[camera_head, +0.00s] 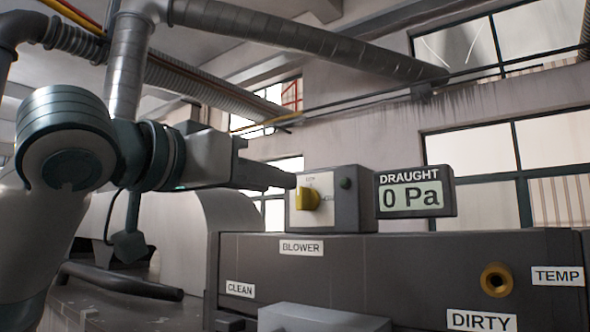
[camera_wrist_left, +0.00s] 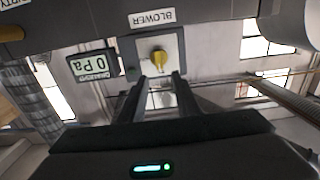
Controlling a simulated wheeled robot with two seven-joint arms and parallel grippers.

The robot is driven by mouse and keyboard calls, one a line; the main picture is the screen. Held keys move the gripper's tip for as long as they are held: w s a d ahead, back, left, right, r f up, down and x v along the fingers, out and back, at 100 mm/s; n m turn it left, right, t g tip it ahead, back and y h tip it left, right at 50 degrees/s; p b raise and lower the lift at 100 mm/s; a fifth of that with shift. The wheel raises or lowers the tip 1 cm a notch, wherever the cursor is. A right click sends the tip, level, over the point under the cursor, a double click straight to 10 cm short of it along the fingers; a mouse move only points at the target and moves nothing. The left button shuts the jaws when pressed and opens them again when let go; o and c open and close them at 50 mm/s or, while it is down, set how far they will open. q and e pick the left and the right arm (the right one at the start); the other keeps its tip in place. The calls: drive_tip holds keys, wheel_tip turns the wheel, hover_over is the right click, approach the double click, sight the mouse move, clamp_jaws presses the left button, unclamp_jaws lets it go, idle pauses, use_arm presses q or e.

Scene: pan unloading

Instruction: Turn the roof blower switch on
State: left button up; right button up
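The blower switch is a yellow rotary knob (camera_head: 307,198) on a pale plate on the front of a grey box (camera_head: 346,205). The box stands on the ledge above the BLOWER label (camera_head: 301,247). The lettering around the knob is too small to read surely. My left gripper (camera_head: 290,181) reaches in from the left, its fingertips close to the knob. In the left wrist view the knob (camera_wrist_left: 157,59) lies just beyond the gap between the two parted fingers (camera_wrist_left: 161,78), which hold nothing. I cannot tell if a finger touches it. My right gripper is in neither view.
A draught display (camera_head: 415,194) right of the box reads 0 Pa. A dark green button or lamp (camera_head: 346,183) sits beside the plate. A brass fitting (camera_head: 496,280) is on the panel at right. Ducts (camera_head: 300,45) run overhead. A dark bar (camera_head: 120,283) lies at lower left.

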sight(305, 199)
use_arm(q)
drive_tip(key=p+x, duration=0.3)
drive_tip(key=x, duration=0.4)
drive_tip(key=shift+s, duration=0.1)
clamp_jaws()
